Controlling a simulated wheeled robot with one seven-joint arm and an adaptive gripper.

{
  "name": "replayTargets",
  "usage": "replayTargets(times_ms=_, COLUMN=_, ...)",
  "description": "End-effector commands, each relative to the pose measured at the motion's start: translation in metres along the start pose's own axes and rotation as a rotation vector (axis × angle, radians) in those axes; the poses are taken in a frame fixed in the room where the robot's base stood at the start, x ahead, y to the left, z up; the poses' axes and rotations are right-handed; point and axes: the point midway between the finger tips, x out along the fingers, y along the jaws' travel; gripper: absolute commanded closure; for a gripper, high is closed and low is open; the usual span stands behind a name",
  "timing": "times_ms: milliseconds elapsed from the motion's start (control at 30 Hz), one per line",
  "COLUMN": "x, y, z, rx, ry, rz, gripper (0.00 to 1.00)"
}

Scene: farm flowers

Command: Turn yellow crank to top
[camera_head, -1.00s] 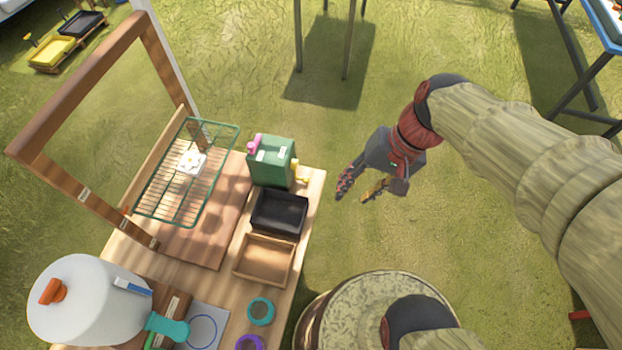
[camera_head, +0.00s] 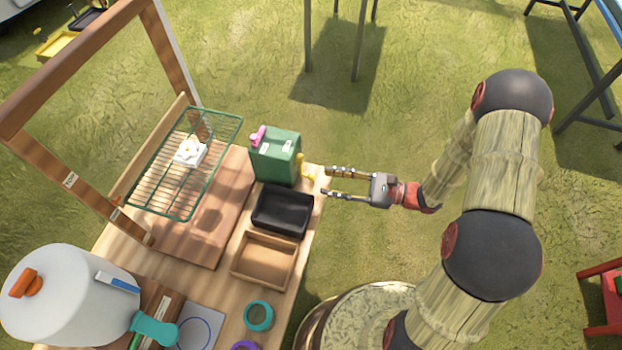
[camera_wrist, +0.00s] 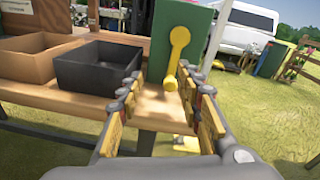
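The yellow crank (camera_wrist: 176,55) is on the side of a green box (camera_wrist: 160,32) in the wrist view. Its round hub is at the upper end and its arm hangs down, leaning slightly left. In the head view the crank (camera_head: 305,167) shows on the right side of the green box (camera_head: 277,152), at the table's edge. My gripper (camera_head: 329,182) points left at the crank with its fingers apart and nothing between them. In the wrist view the two fingers of my gripper (camera_wrist: 168,88) frame the crank's lower end, which lies ahead, apparently untouched.
A black bin (camera_head: 283,211) and a wooden tray (camera_head: 263,260) sit beside the green box on the wooden table (camera_head: 218,283). A green wire rack (camera_head: 172,196) stands further left. A large white pot (camera_head: 70,292) is at lower left. Open grass lies right of the table.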

Motion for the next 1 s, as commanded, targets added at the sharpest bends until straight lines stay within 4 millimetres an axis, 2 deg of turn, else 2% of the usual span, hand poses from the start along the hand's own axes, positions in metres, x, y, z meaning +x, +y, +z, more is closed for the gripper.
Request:
replayTargets(times_ms=33, x=-0.002, y=-0.001, z=-0.015, rx=0.03, ry=-0.01, rz=-0.041, gripper=0.64)
replayTargets(times_ms=200, x=-0.007, y=-0.007, z=-0.034, rx=0.075, ry=-0.026, rz=-0.118, gripper=0.64)
replayTargets(times_ms=367, x=0.003, y=-0.009, z=-0.036, rx=0.078, ry=-0.028, rz=-0.124, gripper=0.64)
replayTargets(times_ms=800, x=0.061, y=-0.015, z=-0.034, rx=0.077, ry=-0.028, rz=-0.121, gripper=0.64)
replayTargets(times_ms=1000, x=0.07, y=-0.017, z=-0.033, rx=0.077, ry=-0.027, rz=-0.123, gripper=0.64)
